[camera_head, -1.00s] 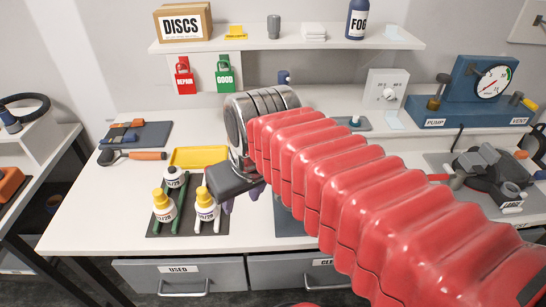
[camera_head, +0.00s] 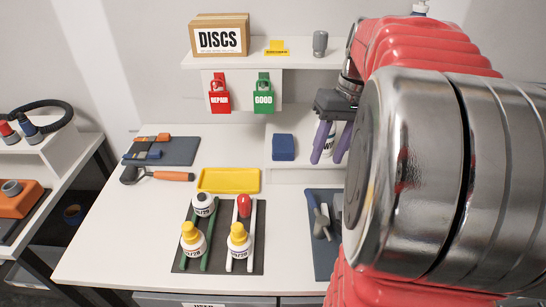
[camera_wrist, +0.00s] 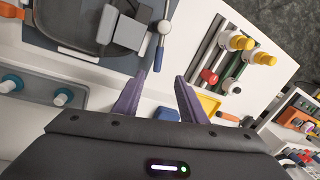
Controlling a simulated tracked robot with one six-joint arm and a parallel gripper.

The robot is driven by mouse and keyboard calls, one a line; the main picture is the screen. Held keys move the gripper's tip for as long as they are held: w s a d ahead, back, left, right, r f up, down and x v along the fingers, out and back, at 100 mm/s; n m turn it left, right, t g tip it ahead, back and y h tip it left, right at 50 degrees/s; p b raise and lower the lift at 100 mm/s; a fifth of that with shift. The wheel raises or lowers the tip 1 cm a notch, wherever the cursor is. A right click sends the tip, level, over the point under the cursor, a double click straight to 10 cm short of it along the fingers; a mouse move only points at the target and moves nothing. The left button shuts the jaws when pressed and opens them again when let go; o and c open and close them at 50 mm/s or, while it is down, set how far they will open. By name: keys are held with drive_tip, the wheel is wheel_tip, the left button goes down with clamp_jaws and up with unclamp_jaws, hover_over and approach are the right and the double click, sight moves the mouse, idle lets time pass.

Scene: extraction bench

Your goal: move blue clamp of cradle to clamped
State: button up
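The cradle is probably the grey fixture (camera_wrist: 124,30) on a dark mat at the upper left of the wrist view. A lever with a blue knob (camera_wrist: 164,27) stands at its right side, probably the blue clamp. In the head view, a blue-handled part (camera_head: 312,202) lies on a dark mat (camera_head: 325,262), and my arm hides what is to its right. My gripper (camera_head: 328,160) is raised in front of the back shelf, its purple fingers apart and pointing down. In the wrist view its fingers (camera_wrist: 158,85) are open, with nothing held. The lever is beyond the fingertips, apart from them.
A rack (camera_head: 217,262) with several bottles stands front left of the mat. A yellow tray (camera_head: 229,180) lies behind it, and a blue block (camera_head: 284,147) sits near the shelf. Red (camera_head: 219,97) and green (camera_head: 263,98) tags hang below the upper shelf. Bare table lies left of the rack.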

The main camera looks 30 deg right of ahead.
sight(313, 197)
drive_tip(key=shift+s+d, duration=0.15)
drive_tip(key=f, duration=0.4)
drive_tip(key=a+f, duration=0.1)
drive_tip(key=f, duration=0.4)
drive_tip(key=a+f, duration=0.1)
drive_tip(key=f, duration=0.3)
drive_tip(key=shift+w+a+f, duration=0.25)
drive_tip(key=shift+w, duration=0.15)
drive_tip(key=shift+c, duration=0.4)
clamp_jaws()
